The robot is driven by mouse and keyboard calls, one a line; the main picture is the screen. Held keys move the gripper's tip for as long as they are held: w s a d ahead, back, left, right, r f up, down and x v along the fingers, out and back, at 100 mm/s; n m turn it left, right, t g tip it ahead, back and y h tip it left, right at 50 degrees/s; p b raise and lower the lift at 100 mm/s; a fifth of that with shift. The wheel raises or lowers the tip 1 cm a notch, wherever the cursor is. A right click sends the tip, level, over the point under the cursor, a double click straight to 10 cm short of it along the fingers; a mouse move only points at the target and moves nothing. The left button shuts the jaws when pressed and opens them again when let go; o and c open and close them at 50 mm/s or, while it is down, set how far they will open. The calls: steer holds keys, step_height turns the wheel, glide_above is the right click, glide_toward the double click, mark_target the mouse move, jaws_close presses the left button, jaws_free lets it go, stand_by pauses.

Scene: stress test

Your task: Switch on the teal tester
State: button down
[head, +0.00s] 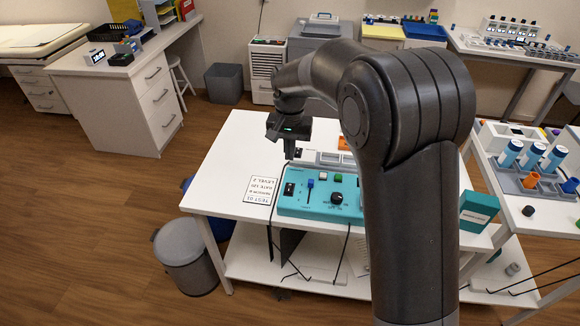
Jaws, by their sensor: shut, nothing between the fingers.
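The teal tester (318,205) lies near the front edge of the white table in the head view. Its top shows a black rocker switch at the left end, a blue slider, a white and a green button, a black knob and a small red part. Whether it is on cannot be told. My gripper (290,155) points down, shut and empty, above and behind the tester's left part. My arm covers the tester's right end.
A label card (261,190) lies left of the tester. A pale device stands behind it, partly hidden. A teal box (478,211) is to the right. Dark cables hang over the front edge. The table's left part (235,160) is clear.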

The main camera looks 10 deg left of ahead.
mark_target(289, 190)
steer(key=shift+r, duration=1.35)
steer(key=shift+w, duration=0.1)
steer(key=shift+w+r+g, duration=0.1)
steer(key=shift+w+g, duration=0.15)
steer(key=shift+g, duration=0.45)
steer(key=f, duration=0.4)
steer(key=s+f, duration=0.1)
steer(key=f, duration=0.4)
steer(key=s+f, duration=0.1)
steer(key=f, duration=0.4)
steer(key=shift+s+f+t, duration=0.3)
steer(key=shift+f+t, duration=0.05)
steer(key=shift+t, duration=0.25)
steer(key=shift+f, duration=0.1)
steer(key=shift+w, duration=0.1)
